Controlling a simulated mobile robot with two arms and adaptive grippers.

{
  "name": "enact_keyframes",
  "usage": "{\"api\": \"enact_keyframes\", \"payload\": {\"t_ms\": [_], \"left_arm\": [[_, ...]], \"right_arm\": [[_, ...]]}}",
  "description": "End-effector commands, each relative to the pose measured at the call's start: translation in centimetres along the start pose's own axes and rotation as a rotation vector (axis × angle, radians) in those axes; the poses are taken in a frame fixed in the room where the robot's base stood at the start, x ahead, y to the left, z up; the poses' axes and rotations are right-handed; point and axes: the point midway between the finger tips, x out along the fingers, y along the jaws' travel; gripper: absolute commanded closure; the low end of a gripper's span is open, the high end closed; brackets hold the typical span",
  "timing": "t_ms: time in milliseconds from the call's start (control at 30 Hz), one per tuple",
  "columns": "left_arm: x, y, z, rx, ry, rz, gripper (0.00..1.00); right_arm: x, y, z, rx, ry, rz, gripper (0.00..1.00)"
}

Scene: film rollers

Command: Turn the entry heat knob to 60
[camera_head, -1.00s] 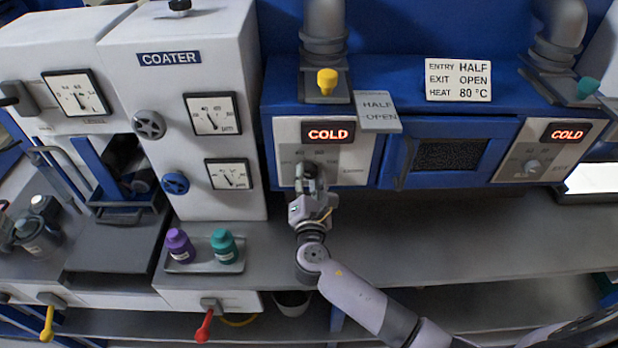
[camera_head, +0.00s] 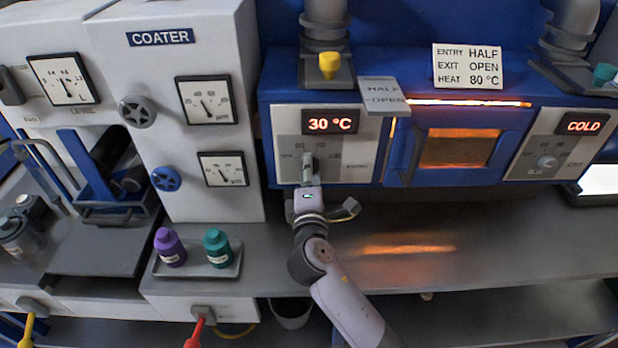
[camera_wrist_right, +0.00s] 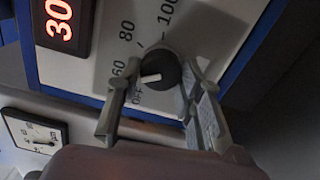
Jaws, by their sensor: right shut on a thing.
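The entry heat knob (camera_wrist_right: 163,68) is black with a white pointer, on a pale panel marked OFF, 60, 80 and 100. In the right wrist view its pointer is directed to the left, about between OFF and 60. My right gripper (camera_wrist_right: 155,80) has its fingers on either side of the knob and is shut on it. In the head view my right gripper (camera_head: 310,170) reaches up to the panel and hides most of the knob. The entry display (camera_head: 330,122) above it reads 30 °C in orange. My left gripper is not in view.
The oven window (camera_head: 460,148) glows orange. A card (camera_head: 467,66) reads entry half, exit open, heat 80 °C. The exit display (camera_head: 583,127) at right reads COLD. A tray with a purple bottle (camera_head: 170,248) and a teal bottle (camera_head: 217,248) stands left of my arm.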

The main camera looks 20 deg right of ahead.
Motion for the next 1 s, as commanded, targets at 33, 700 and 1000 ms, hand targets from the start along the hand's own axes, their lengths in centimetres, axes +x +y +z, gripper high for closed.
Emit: {"api": "enact_keyframes", "payload": {"t_ms": [33, 700, 1000], "left_arm": [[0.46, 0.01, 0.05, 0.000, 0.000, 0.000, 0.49], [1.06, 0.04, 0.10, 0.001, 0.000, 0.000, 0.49], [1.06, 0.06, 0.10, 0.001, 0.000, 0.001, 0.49]], "right_arm": [[-0.03, -0.31, -0.02, 0.025, -0.001, -0.002, 0.94], [-0.02, -0.08, 0.02, 0.121, -0.001, -0.003, 0.94], [-0.01, -0.05, 0.01, 0.120, -0.001, -0.002, 0.53]]}}
